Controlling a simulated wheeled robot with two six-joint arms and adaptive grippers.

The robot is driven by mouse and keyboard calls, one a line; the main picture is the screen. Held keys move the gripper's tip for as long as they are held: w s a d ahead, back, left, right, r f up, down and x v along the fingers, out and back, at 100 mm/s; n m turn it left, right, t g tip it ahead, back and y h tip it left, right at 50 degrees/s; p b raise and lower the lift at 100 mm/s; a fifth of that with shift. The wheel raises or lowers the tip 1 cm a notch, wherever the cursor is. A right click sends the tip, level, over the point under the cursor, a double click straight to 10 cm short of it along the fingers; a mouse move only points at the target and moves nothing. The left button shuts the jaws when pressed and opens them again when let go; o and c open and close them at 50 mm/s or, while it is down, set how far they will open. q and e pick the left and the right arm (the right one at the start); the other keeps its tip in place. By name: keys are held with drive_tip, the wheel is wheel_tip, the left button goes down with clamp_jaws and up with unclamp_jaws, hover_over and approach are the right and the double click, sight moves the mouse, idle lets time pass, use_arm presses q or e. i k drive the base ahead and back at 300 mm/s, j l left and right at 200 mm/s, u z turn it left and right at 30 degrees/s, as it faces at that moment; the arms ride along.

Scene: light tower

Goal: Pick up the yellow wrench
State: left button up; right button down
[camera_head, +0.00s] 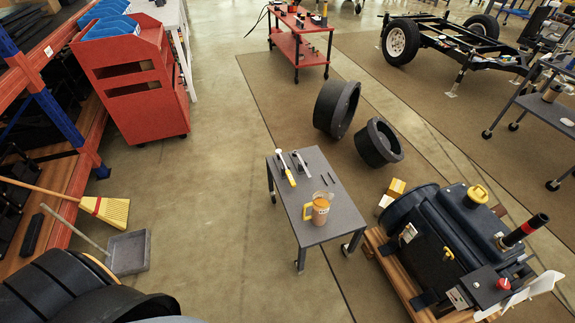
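A long tool with a yellow handle (290,178), which looks like the yellow wrench, lies on the small grey table (335,205) near the middle of the view. It lies at the table's back left, with its yellow end toward the front. A second tool (300,161), grey and dark, lies close on its right. The heads of both are too small to make out clearly. Neither of my grippers shows in the head view.
An orange mug (320,210) and two small dark rods (328,179) share the tabletop. Large black rings (378,143) lie behind it. A dark engine unit (455,240) stands to the right. A broom (105,210) and dustpan (128,252) are left. Floor left of the table is clear.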

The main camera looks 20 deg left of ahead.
sight(279, 152)
drive_tip(key=i+j+z, duration=0.25)
drive_tip(key=j, duration=0.2)
drive_tip(key=j+z, duration=0.2)
drive_tip(key=j, duration=0.25)
drive_tip(key=i+j+z, duration=0.25)
drive_tip(key=j, duration=0.25)
drive_tip(key=j+z, duration=0.2)
drive_tip(key=j, duration=0.25)
